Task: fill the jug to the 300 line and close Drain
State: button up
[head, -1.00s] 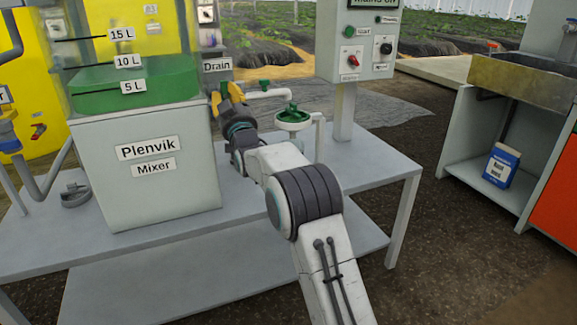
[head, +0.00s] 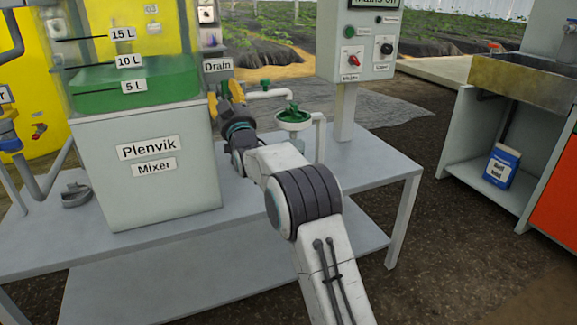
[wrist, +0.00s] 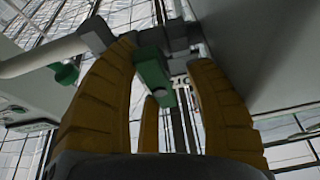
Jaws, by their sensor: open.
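In the head view my gripper (head: 227,94) is beside the mixer tank, just below the Drain label (head: 217,66), and hides the valve there. No jug marked 300 can be made out.
The Plenvik mixer (head: 150,165) holds green liquid between its 5 L and 10 L marks. A control box (head: 365,45) on a post stands right of the cup. The bench top (head: 370,165) is clear at right. A sink (head: 525,78) stands far right.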

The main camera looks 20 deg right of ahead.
jog(key=shift+a, duration=0.15)
jog(key=b+v, duration=0.2)
jog(key=b, duration=0.1)
jog(key=shift+s+r, duration=0.15)
jog(key=shift+s+b, duration=0.85)
jog(key=shift+s, duration=0.25)
jog(key=shift+s+r, duration=0.2)
jog(key=shift+s, duration=1.1)
jog(key=shift+d, duration=0.2)
